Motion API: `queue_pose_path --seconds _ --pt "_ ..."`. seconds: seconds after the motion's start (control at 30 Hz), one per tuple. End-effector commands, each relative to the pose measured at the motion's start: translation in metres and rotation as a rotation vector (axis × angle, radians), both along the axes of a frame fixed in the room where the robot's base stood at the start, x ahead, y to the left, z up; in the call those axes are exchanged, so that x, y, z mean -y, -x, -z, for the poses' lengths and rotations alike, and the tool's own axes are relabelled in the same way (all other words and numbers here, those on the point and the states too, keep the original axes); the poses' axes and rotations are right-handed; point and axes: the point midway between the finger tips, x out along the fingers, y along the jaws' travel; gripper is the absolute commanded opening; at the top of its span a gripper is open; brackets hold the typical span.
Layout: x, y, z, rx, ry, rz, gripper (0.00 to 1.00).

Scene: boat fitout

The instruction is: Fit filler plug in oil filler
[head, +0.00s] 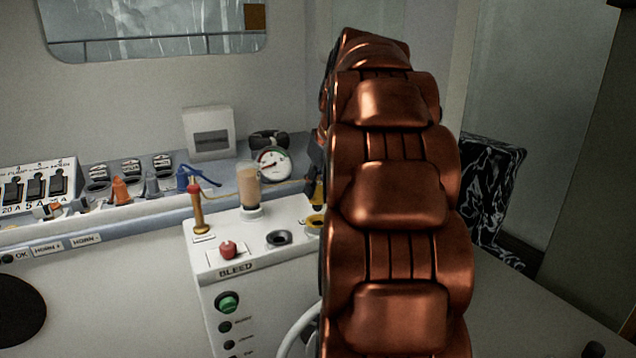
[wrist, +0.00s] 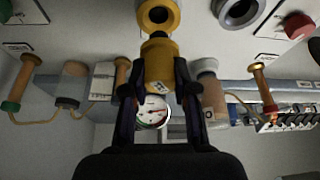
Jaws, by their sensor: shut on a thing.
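My gripper (wrist: 158,88) is shut on the yellow filler plug (wrist: 158,62), with one dark finger on each side of it. The plug's far end is close to a yellow ring with a dark round opening, the oil filler (wrist: 157,16). In the wrist view they lie nearly in line; I cannot tell whether they touch. In the head view the filler (head: 316,222) shows at the right of the white console top, partly hidden by my copper-coloured arm. A bit of the yellow plug (head: 318,192) shows above it. Most of my gripper is hidden there.
On the console are a dark-rimmed grey opening (head: 279,238), a red knob (head: 228,250), a brown lever with a red top (head: 196,208) and a clear cup of tan fluid (head: 248,188). A round gauge (head: 272,164) stands behind. Switches (head: 35,187) line the left shelf.

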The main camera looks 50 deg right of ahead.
Motion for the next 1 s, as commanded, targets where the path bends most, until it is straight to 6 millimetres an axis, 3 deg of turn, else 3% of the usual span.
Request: queue_pose_path --seconds 1.0 --pt "0.0 0.0 0.034 -0.001 -0.001 0.0 0.0"
